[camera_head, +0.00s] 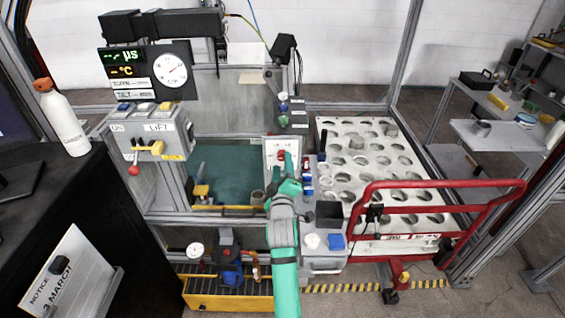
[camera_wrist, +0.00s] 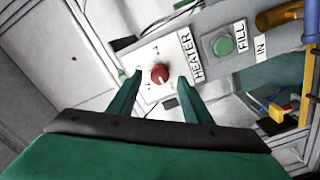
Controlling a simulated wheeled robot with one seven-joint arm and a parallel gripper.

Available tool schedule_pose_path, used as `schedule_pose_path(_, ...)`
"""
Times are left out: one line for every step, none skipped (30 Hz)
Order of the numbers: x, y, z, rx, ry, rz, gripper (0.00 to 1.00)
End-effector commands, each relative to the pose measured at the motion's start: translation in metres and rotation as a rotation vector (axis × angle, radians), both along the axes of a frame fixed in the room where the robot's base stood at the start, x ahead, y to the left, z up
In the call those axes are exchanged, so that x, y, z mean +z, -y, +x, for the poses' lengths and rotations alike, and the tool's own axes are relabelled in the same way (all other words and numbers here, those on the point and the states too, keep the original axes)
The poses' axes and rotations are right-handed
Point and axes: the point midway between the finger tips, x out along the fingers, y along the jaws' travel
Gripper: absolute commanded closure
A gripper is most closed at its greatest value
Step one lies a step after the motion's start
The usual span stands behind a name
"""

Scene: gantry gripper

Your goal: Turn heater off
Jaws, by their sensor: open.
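A round red heater knob (camera_wrist: 159,73) sits on a white panel (camera_wrist: 150,52) with a HEATER label (camera_wrist: 188,57) to its right in the wrist view. A pale pointer mark shows on the knob. My gripper (camera_wrist: 160,76) is open, with its green fingers on either side of the knob; I cannot tell whether they touch it. In the head view the panel (camera_head: 270,150) is at the middle, with a small red spot of the knob (camera_head: 282,155) just above my gripper (camera_head: 289,166). My gripper hides part of the panel there.
A green FILL button (camera_wrist: 222,45) and an IN label (camera_wrist: 261,48) lie right of the heater panel. A perforated white rack (camera_head: 345,180) and a red rail (camera_head: 440,185) stand to the right.

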Motion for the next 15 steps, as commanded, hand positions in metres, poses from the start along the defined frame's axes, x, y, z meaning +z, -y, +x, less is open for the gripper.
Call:
schedule_pose_path(-0.001,0.000,-0.010,0.000,0.000,0.002,0.55)
schedule_pose_path(-0.001,0.000,-0.016,-0.001,-0.001,0.002,0.55)
schedule_pose_path(-0.001,0.001,-0.024,-0.001,-0.001,0.002,0.55)
schedule_pose_path(-0.001,0.001,-0.030,-0.001,-0.001,0.002,0.55)
schedule_pose_path(-0.001,0.001,-0.035,-0.001,-0.002,0.002,0.55)
schedule_pose_path(-0.001,0.001,-0.042,-0.002,-0.001,0.003,0.55)
schedule_pose_path(-0.002,0.001,-0.047,-0.001,-0.002,0.003,0.55)
schedule_pose_path(-0.001,0.001,-0.052,-0.001,-0.001,0.002,0.55)
schedule_pose_path(-0.001,0.001,-0.058,-0.002,-0.001,0.002,0.55)
schedule_pose_path(-0.001,0.001,-0.062,-0.002,-0.001,0.001,0.55)
schedule_pose_path(-0.001,0.001,-0.065,-0.002,-0.001,0.001,0.55)
schedule_pose_path(-0.001,0.001,-0.069,-0.001,-0.002,0.001,0.55)
schedule_pose_path(-0.001,0.001,-0.072,-0.001,-0.002,0.001,0.55)
schedule_pose_path(-0.001,0.001,-0.074,-0.001,-0.002,0.001,0.55)
schedule_pose_path(-0.001,0.001,-0.076,-0.001,-0.002,0.001,0.55)
